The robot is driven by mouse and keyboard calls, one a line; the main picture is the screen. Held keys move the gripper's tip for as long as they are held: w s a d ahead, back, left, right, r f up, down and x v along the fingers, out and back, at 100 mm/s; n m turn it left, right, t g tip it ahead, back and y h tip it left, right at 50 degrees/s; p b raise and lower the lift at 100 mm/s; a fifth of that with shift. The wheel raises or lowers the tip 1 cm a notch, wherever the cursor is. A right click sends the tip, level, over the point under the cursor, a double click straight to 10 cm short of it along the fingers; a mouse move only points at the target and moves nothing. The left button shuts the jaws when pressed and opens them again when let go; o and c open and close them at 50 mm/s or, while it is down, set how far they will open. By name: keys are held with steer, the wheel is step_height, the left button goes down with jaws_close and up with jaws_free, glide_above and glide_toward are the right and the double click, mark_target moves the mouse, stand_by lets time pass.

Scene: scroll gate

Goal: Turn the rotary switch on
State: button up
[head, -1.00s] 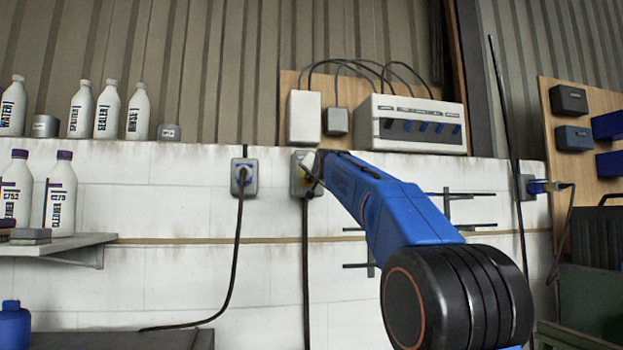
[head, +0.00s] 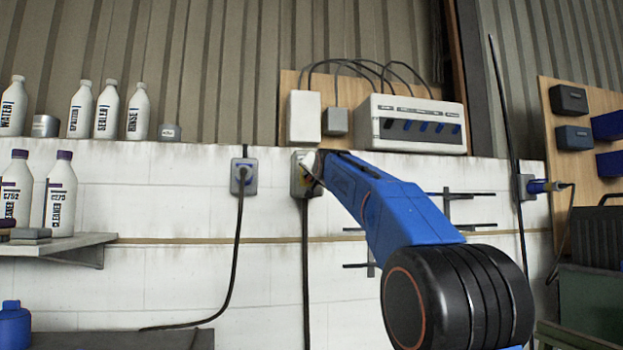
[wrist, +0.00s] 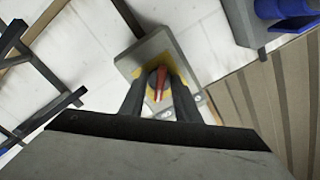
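The rotary switch (wrist: 160,80) has a red handle on a yellow plate, on a grey wall box (wrist: 149,50). In the wrist view the handle stands slightly tilted between the two dark fingers of my gripper (wrist: 161,87). One finger is on each side of it. I cannot tell whether they press on it. In the head view the switch box (head: 298,176) is partly visible on the white wall. My gripper's end is at its right side, and the arm hides the handle there.
A second wall socket (head: 243,177) with a cable is to the left. A white panel with several switches (head: 415,124) is above right. Black wall brackets (head: 460,210) are to the right of the arm. Bottles stand on a ledge and a shelf (head: 60,245) at the left.

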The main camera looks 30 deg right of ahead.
steer(key=v, duration=1.7)
steer(key=shift+s, duration=0.2)
steer(key=shift+r, duration=0.1)
steer(key=s+a+f+n+g+y, duration=0.15)
steer(key=s+a+f, duration=0.25)
steer(key=f, duration=0.7)
steer(key=s+a+f+n+g+y, duration=0.1)
steer(key=s+a+f+n+g, duration=0.3)
steer(key=f, duration=0.6)
steer(key=s+a+f+n+g+y, duration=0.1)
steer(key=s+a+f, duration=0.3)
steer(key=f, duration=0.7)
steer(key=s+a+f+n+g, duration=0.2)
steer(key=s+f+g, duration=0.1)
steer(key=s+f, duration=0.8)
steer(key=s+a+f+n+g+y, duration=0.1)
steer(key=s+a+f+n+g, duration=0.2)
steer(key=s+f, duration=0.9)
step_height(320, 180, down, 7)
steer(key=shift+s+a, duration=0.15)
steer(key=shift+s, duration=0.2)
steer(key=shift+y, duration=0.25)
